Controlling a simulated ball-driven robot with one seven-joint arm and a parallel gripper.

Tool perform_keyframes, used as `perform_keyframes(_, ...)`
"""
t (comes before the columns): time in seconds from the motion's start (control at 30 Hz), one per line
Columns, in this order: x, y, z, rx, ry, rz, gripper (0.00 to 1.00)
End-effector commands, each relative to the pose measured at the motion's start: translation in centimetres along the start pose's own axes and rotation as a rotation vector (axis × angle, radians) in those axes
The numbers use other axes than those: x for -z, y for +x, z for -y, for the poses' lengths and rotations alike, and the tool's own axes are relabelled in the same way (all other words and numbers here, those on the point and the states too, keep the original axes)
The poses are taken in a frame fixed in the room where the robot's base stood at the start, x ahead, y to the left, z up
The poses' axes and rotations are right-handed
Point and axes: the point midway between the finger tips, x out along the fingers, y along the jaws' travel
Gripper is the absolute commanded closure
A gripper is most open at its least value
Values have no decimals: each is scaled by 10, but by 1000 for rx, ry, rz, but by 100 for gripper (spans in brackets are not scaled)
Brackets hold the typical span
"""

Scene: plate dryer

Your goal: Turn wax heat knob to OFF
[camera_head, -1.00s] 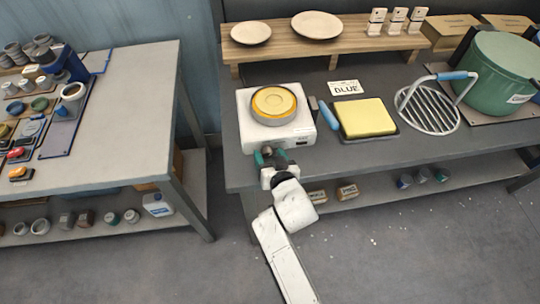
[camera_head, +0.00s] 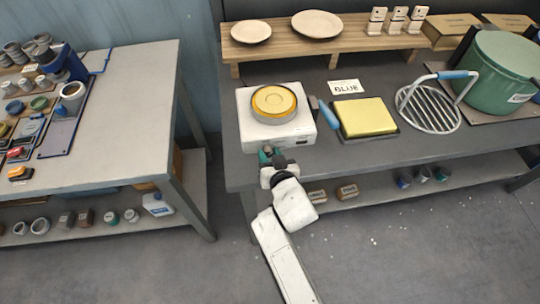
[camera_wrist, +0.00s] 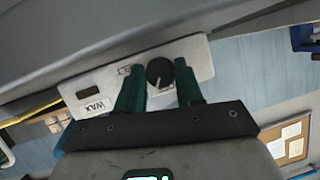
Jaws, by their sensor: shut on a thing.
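The wax heater (camera_head: 250,128) is a white box with a round pan of yellow wax (camera_head: 273,102) on top, near the front edge of the bench. In the wrist view, its front panel (camera_wrist: 197,52) carries a WAX label (camera_wrist: 94,107) and a dark round knob (camera_wrist: 160,71) with a pale pointer line. My gripper (camera_wrist: 160,92) has its two green fingers on either side of the knob, shut on it. In the head view, my gripper (camera_head: 268,154) is at the heater's front face and hides the knob. The OFF mark cannot be read.
A yellow slab on a dark tray (camera_head: 365,118), a BLUE card (camera_head: 346,87), a wire rack (camera_head: 432,108) and a green pot (camera_head: 497,72) stand to the right. A wooden shelf (camera_head: 290,52) with plates is behind. Open floor separates the left table (camera_head: 130,110) from the bench.

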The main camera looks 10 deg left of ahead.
Motion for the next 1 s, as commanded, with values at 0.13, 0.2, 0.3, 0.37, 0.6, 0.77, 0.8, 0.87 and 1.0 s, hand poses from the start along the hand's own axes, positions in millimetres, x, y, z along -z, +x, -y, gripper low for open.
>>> perform_keyframes(0.13, -3, 2, 1, -20, -50, 2, 94)
perform_keyframes(0.2, -4, 2, 1, -37, -86, 5, 94)
perform_keyframes(0.3, -4, 2, 1, -65, -151, 9, 94)
perform_keyframes(0.37, -4, 2, 2, -83, -192, 13, 94)
perform_keyframes(0.6, -3, 2, 3, -157, -363, 29, 94)
perform_keyframes(0.77, -2, 2, 4, -198, -458, 37, 94)
perform_keyframes(0.8, -2, 2, 5, -206, -478, 39, 94)
perform_keyframes(0.87, -2, 2, 5, -218, -505, 42, 94)
perform_keyframes(1.0, -1, 1, 5, -238, -552, 46, 94)
